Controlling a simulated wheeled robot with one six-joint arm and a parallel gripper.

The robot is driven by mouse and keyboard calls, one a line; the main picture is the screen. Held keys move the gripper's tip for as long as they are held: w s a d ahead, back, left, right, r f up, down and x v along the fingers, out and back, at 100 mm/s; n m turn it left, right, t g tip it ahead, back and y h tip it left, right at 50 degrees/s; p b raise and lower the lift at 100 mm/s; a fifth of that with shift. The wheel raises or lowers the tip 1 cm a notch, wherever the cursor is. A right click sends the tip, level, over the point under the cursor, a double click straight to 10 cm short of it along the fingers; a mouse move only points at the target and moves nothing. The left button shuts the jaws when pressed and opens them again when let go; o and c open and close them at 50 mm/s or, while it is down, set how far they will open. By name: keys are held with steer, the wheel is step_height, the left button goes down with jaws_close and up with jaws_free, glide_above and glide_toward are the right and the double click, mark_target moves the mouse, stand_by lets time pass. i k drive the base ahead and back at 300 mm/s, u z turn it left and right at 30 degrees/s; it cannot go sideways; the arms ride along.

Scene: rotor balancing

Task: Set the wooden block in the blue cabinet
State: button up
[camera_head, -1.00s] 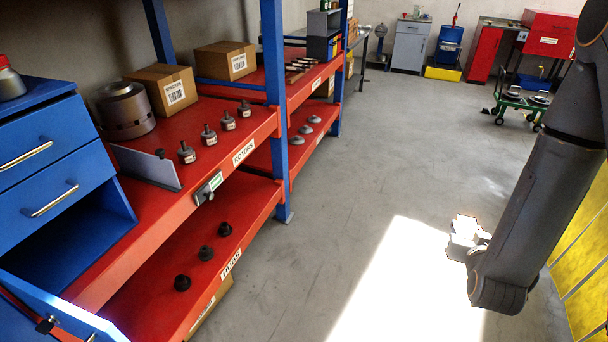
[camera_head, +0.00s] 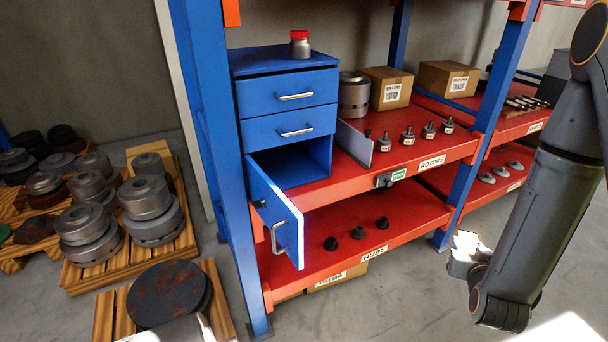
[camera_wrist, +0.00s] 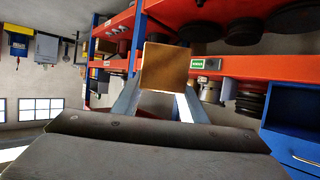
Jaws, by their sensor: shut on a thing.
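The blue cabinet (camera_head: 286,82) stands on the upper red shelf in the head view. It has two shut drawers and an open lower compartment (camera_head: 305,165). Its door (camera_head: 274,212) hangs open toward me. Part of the cabinet also shows at the right of the wrist view (camera_wrist: 292,148). In the wrist view my gripper (camera_wrist: 160,92) is shut on the wooden block (camera_wrist: 164,67), a square brown face between the two fingers. In the head view the wrist end of my arm hangs at the right, away from the cabinet, and the block cannot be made out there.
A jar with a red lid (camera_head: 300,44) stands on the cabinet. A grey plate (camera_head: 354,142) stands upright on the shelf just right of the compartment. Several small rotors (camera_head: 408,137) and a large cylinder (camera_head: 354,95) are beyond it. Pallets with metal parts (camera_head: 150,210) fill the left floor.

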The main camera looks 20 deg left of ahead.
mark_target(288, 173)
steer(key=u, duration=0.55)
steer(key=i, duration=1)
